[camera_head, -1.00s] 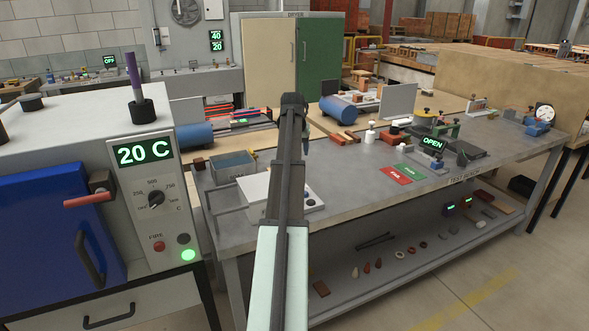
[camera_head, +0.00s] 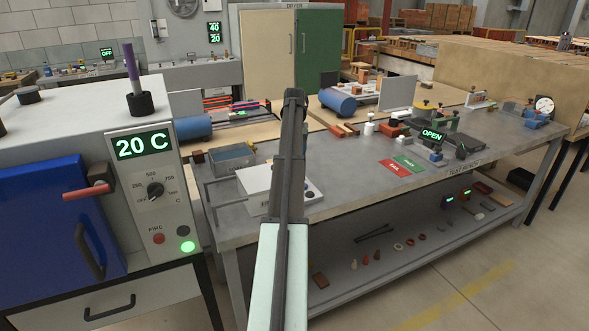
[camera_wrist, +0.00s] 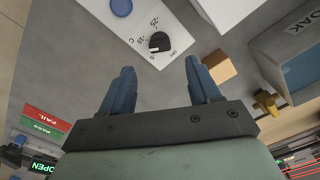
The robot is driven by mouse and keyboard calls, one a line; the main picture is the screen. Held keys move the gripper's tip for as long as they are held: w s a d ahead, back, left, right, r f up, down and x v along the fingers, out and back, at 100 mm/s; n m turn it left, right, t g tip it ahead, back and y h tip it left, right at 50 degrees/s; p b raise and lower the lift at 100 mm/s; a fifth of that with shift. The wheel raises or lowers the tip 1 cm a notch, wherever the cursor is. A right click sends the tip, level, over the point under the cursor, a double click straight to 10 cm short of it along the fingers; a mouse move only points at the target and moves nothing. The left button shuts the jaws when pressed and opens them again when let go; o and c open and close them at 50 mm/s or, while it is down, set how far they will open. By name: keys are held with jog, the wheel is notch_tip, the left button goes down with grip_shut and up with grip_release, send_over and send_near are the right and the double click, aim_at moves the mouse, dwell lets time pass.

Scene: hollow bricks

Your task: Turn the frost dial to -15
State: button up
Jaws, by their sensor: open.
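The frost dial (camera_wrist: 159,42) is a small black knob on a white panel (camera_wrist: 130,28) in the wrist view. Marks -25, -15, -5 and OFF run around it. A pale pointer mark shows on its lower left side, toward -5, but it is small and its exact setting is hard to read. My gripper (camera_wrist: 159,66) is open and empty, its two blue fingers spread either side of the dial's line and apart from it. In the head view the white-topped unit (camera_head: 255,179) stands on the bench, partly hidden by my arm.
In the wrist view a blue button (camera_wrist: 121,7) is on the same panel, and a tan block (camera_wrist: 218,66) and grey bin (camera_wrist: 290,48) are close on the right. In the head view a kiln (camera_head: 60,110) showing 20 C stands left of the bench (camera_head: 350,185).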

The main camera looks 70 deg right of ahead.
notch_tip(320, 180, down, 8)
jog(key=shift+r, duration=0.1)
dwell(0.4)
jog(key=c, duration=1)
